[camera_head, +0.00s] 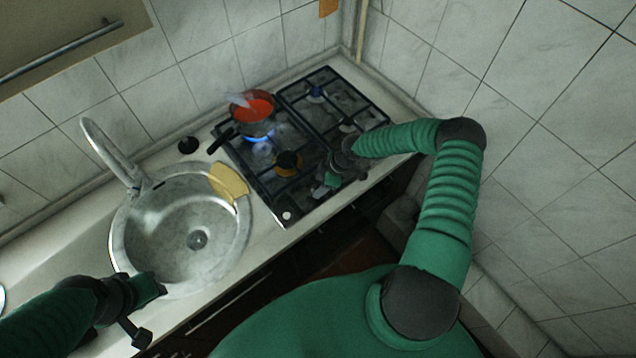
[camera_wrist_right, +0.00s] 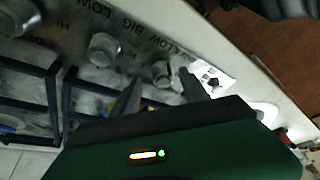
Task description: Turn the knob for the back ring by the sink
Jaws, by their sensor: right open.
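Several metal knobs line the stove's front edge in the right wrist view: a middle knob (camera_wrist_right: 104,48), another at the upper left (camera_wrist_right: 20,14), and a knob (camera_wrist_right: 162,73) by my fingertips. My right gripper (camera_head: 333,181) is over the front edge of the stove. In the wrist view its open fingers (camera_wrist_right: 160,90) appear either side of that last knob; contact cannot be told.
A round sink (camera_head: 128,232) with a curved tap (camera_head: 108,150) lies left of the stove. A yellow cloth (camera_head: 229,183) hangs on its rim. The pot's dark handle (camera_head: 222,140) points toward the sink. A tiled wall (camera_head: 540,130) stands at the right.

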